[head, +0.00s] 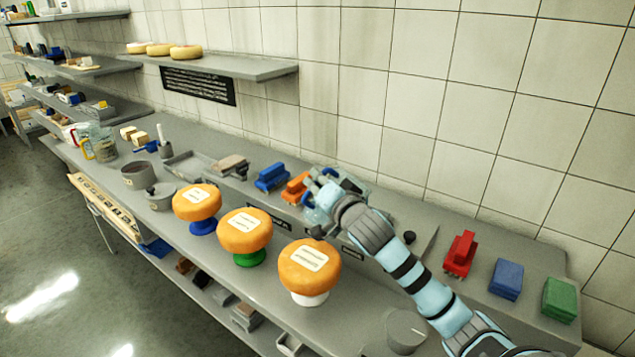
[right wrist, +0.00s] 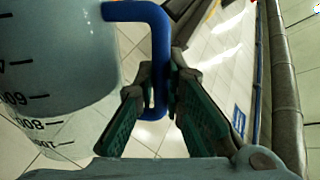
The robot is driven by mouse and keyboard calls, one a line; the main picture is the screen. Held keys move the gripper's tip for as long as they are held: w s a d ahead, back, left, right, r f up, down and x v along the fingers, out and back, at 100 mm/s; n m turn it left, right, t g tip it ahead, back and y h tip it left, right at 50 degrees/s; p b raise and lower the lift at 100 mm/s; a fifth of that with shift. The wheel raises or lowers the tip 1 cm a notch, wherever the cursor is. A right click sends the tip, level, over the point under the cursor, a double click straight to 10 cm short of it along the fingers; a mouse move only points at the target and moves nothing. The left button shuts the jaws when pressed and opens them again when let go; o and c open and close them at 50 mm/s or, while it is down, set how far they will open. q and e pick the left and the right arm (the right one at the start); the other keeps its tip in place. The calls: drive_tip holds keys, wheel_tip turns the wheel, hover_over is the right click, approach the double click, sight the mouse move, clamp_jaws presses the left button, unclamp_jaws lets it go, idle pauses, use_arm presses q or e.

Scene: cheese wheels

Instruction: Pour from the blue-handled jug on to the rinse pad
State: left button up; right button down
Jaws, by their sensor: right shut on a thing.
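My right gripper (head: 322,188) is over the back of the bench, behind the orange cheese wheels. In the right wrist view its fingers (right wrist: 160,100) are shut on the blue handle (right wrist: 157,50) of a clear measuring jug (right wrist: 55,75) with dark graduation marks. In the head view the jug (head: 315,214) shows only in part beside the gripper, mostly hidden by it. I cannot tell its tilt or contents. I cannot pick out the rinse pad with certainty. My left gripper is not in view.
Three orange cheese wheels stand on blue (head: 203,227), green (head: 250,259) and white (head: 309,298) stands along the front. Blue (head: 271,177) and orange (head: 296,188) brushes lie behind. A red brush (head: 460,254), blue block (head: 507,279) and green block (head: 560,298) are at right.

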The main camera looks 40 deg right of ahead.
drive_tip(key=shift+r, duration=0.15)
idle(0.4)
drive_tip(key=shift+d+p, duration=0.1)
drive_tip(key=shift+p, duration=0.2)
idle(0.9)
drive_tip(key=shift+d+r+p, duration=0.1)
drive_tip(key=shift+p, duration=0.2)
drive_tip(key=shift+m, duration=0.3)
idle(0.6)
drive_tip(key=shift+d, duration=0.15)
drive_tip(key=shift+p, duration=0.3)
idle(0.8)
drive_tip(key=shift+d+r+p, duration=0.1)
drive_tip(key=shift+p, duration=0.2)
idle(0.9)
